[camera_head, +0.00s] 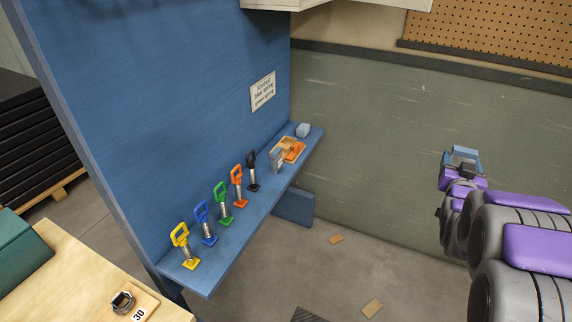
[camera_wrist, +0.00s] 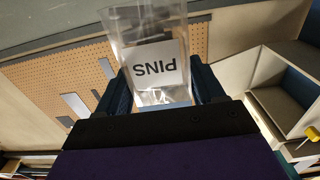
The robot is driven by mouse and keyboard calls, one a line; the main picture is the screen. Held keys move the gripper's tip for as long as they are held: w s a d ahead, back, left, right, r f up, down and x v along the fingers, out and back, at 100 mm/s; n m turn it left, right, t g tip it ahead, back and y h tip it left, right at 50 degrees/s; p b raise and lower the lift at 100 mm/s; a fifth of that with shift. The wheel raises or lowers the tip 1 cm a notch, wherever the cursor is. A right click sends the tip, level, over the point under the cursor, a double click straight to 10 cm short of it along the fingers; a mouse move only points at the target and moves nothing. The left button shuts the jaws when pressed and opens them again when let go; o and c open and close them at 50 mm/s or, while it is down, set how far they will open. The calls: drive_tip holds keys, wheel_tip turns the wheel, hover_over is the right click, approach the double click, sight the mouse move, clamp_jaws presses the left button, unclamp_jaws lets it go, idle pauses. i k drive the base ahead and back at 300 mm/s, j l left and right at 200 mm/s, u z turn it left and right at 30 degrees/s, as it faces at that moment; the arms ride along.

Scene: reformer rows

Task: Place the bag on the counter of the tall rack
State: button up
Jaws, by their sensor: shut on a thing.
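A clear plastic bag with a white label reading PINS (camera_wrist: 158,70) is between the fingers of my gripper (camera_wrist: 165,95) in the wrist view. My gripper is shut on it, and the label appears upside down there. In the head view my gripper (camera_head: 462,158) is at the right, well apart from the blue tall rack (camera_head: 160,90). The bag is hard to make out in that view. The rack's counter (camera_head: 222,262) is a narrow blue ledge. It bears a row of coloured-handled springs (camera_head: 222,205), a small clear-and-grey packet (camera_head: 277,160), a wooden tray (camera_head: 283,142) with an orange piece, and a grey-blue block (camera_head: 303,130).
A sign (camera_head: 263,92) is on the rack's panel. A wooden table (camera_head: 75,280) with a ring on a plate marked 30 is at lower left. Dark stacked slabs (camera_head: 35,125) stand behind it. Cardboard scraps (camera_head: 372,308) lie on the floor. A pegboard (camera_head: 490,35) is at upper right.

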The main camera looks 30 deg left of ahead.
sight(311, 142)
drive_tip(key=i+z, duration=0.1)
drive_tip(key=i, duration=0.65)
drive_tip(key=i+j+z, duration=0.15)
drive_tip(key=i, duration=0.65)
drive_tip(key=i+u, duration=0.45)
drive_tip(key=i+l+u, duration=0.15)
drive_tip(key=u, duration=0.35)
drive_tip(key=i, duration=0.45)
drive_tip(key=u, duration=0.05)
